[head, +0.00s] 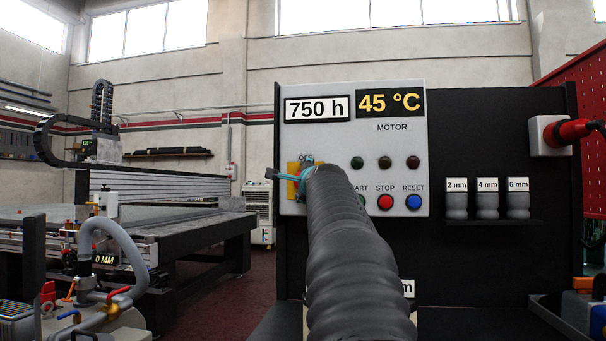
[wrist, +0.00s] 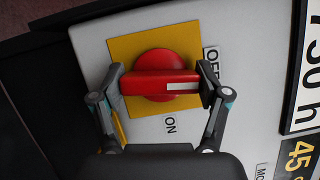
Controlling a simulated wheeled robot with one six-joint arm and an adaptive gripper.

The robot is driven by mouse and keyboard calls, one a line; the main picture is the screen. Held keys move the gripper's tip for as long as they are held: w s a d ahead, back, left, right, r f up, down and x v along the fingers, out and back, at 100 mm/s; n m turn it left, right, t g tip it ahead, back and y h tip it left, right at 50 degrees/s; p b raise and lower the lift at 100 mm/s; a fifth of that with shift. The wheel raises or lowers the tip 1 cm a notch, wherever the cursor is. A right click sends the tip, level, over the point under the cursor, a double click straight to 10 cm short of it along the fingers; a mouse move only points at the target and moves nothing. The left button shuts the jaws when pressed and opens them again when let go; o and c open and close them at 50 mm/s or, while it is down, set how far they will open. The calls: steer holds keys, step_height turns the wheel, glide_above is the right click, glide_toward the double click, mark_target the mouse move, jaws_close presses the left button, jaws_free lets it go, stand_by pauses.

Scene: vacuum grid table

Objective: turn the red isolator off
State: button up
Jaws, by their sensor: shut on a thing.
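The red isolator (wrist: 160,65) is a round knob with a bar handle on a yellow plate (wrist: 127,48) in the wrist view. The white mark on its bar lies at the right end, pointing at the OFF label (wrist: 211,64). The ON label (wrist: 170,125) is below the knob. My gripper (wrist: 161,84) is shut on the handle, one finger at each end of the bar. In the head view my gripper (head: 304,180) is at the yellow plate (head: 292,168), and my arm hides the knob.
The grey panel (head: 340,150) also carries dark lamps and, close right of my arm, the red STOP button (head: 385,202) and blue RESET button (head: 413,202). A red plug (head: 570,131) and several labelled nozzles (head: 487,200) are farther right. A gantry table (head: 190,225) stands left.

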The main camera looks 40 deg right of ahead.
steer(key=shift+n+g+p, duration=0.3)
steer(key=shift+n+p, duration=0.35)
steer(key=shift+n, duration=0.15)
steer(key=o, duration=1.2)
steer(key=shift+c, duration=0.2)
steer(key=shift+s, duration=0.1)
steer(key=v, duration=1.1)
steer(key=shift+s, duration=0.4)
steer(key=shift+a, duration=0.15)
